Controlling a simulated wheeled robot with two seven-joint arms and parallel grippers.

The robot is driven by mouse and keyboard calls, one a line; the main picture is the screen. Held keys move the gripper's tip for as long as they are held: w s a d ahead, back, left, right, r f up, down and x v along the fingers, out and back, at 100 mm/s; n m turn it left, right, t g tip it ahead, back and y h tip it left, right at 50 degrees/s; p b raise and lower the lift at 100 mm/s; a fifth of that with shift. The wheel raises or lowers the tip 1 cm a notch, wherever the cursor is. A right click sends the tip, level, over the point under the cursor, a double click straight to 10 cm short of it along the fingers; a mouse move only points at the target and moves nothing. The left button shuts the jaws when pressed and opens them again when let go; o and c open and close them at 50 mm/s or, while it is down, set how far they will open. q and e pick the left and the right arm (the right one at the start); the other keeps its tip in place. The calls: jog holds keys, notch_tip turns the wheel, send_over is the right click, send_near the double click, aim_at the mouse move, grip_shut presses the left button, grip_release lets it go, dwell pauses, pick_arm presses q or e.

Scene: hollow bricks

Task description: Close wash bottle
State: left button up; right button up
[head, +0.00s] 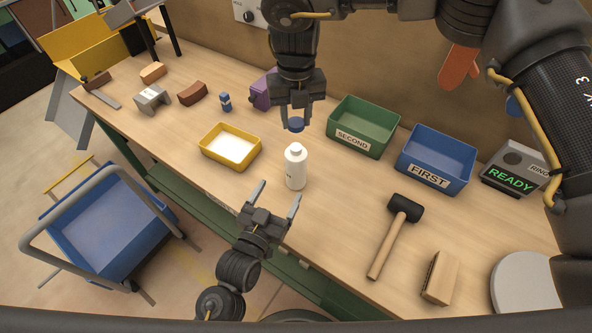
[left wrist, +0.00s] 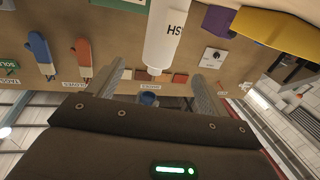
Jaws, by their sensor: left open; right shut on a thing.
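The white wash bottle (head: 295,170) stands upright and uncapped on the bench. In the left wrist view it appears upside down, with the bottle (left wrist: 165,38) lined up between the fingers. My right gripper (head: 296,117) is shut on a blue cap (head: 295,125) and holds it above the bottle's neck, apart from it. A blue thing in the left wrist view (left wrist: 148,98), just past the neck, looks like the same cap. My left gripper (head: 280,194) is open and empty, on the near side of the bottle, its fingers pointing toward it.
A yellow tray (head: 206,147) lies left of the bottle. A green bin (head: 352,142) and a blue bin (head: 428,177) stand to the right at the back. A mallet (head: 390,236) and a brush (head: 440,278) lie at the front right. Bench around the bottle is clear.

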pick_arm(q)
jog(key=x, duration=1.2)
jog(key=c, duration=1.5)
jog(key=shift+a, duration=0.1)
pick_arm(e)
send_over(296, 147)
jog(key=shift+f, duration=2.5)
